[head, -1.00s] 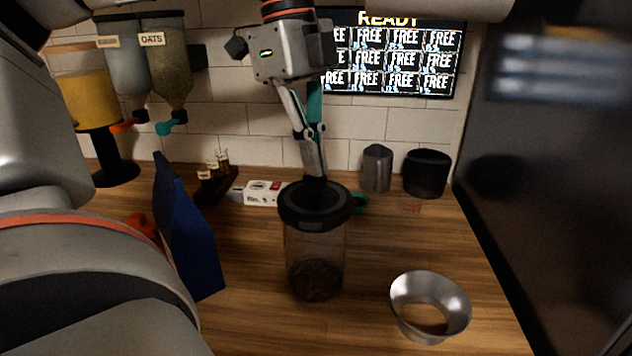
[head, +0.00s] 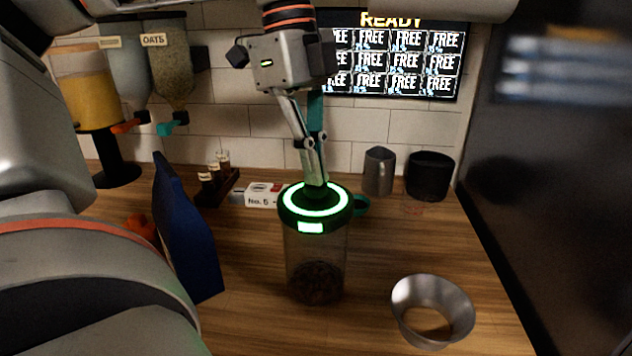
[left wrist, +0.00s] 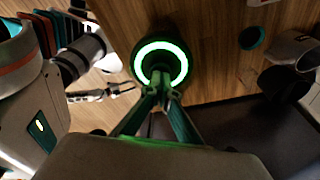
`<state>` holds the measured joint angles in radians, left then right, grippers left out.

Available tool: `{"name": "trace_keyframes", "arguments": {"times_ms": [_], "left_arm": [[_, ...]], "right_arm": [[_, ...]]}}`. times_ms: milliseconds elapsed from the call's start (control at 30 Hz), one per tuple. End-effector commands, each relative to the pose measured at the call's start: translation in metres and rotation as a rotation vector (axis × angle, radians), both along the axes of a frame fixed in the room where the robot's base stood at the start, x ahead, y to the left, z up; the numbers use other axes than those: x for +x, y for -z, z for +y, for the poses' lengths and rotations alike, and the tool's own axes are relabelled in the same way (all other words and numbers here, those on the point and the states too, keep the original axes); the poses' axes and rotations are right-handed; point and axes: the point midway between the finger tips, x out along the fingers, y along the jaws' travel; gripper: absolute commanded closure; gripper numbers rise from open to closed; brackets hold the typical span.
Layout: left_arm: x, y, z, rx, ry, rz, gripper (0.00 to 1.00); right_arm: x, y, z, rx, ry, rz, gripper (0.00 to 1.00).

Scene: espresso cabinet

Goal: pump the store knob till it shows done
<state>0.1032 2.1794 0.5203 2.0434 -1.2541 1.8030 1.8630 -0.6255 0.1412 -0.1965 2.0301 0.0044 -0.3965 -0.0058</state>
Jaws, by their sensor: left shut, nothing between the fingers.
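The store canister (head: 315,262) stands upright on the counter, clear-walled with dark contents at its bottom. Its black lid (head: 290,213) shows a lit green ring and a small lit green panel (head: 311,227) on the front. The knob (head: 318,194) is at the lid's centre. My left gripper (head: 316,183) is shut, pointing down with its fingertips at the knob; I cannot tell whether they touch it. In the left wrist view the green ring (left wrist: 160,45) glows just beyond the shut fingertips (left wrist: 160,82).
A metal funnel ring (head: 458,310) lies right of the canister. A blue bag (head: 185,235) stands to the left. A metal pitcher (head: 379,172) and black cup (head: 430,176) stand behind. A small box (head: 263,195) and vial rack (head: 216,186) sit at back left. A dark panel (head: 540,180) bounds the right.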

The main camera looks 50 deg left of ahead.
Motion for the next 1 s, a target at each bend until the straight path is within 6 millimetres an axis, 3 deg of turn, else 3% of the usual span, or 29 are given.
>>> {"name": "trace_keyframes", "arguments": {"times_ms": [1000], "left_arm": [[-0.001,-0.063,0.0,0.001,0.0,-0.002,1.0]], "right_arm": [[0.019,-0.042,0.0,0.0,-0.001,-0.053,0.6]]}}
